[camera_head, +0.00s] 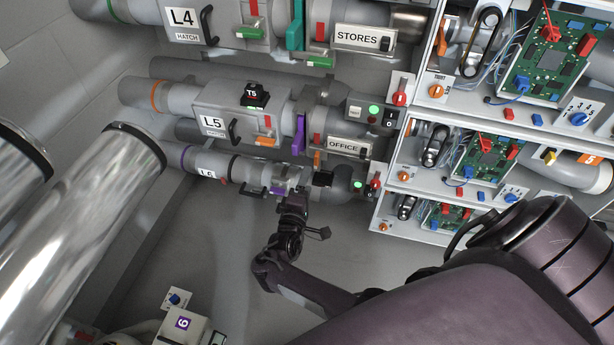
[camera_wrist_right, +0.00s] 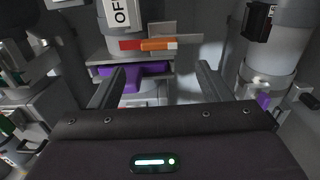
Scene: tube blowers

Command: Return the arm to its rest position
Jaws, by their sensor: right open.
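My right arm (camera_head: 320,292) comes in from the lower right and bends up toward the lowest pipe line, marked L6 (camera_head: 207,173). My right gripper (camera_head: 291,198) is just below the right part of that pipe. In the right wrist view its two dark fingers (camera_wrist_right: 158,72) stand wide apart with nothing gripped. A purple part (camera_wrist_right: 135,76) shows beyond and between the fingers; I cannot tell if either finger touches it. An orange and red bar (camera_wrist_right: 149,44) lies above it. My left gripper is not in view.
Pipe line L5 (camera_head: 214,124) with its purple lever (camera_head: 298,134) and OFFICE sign (camera_head: 343,146) runs above. Shelves with circuit boards (camera_head: 485,158) stand at the right. Large shiny tubes (camera_head: 84,232) fill the left. Bare floor (camera_head: 215,250) shows left of my forearm.

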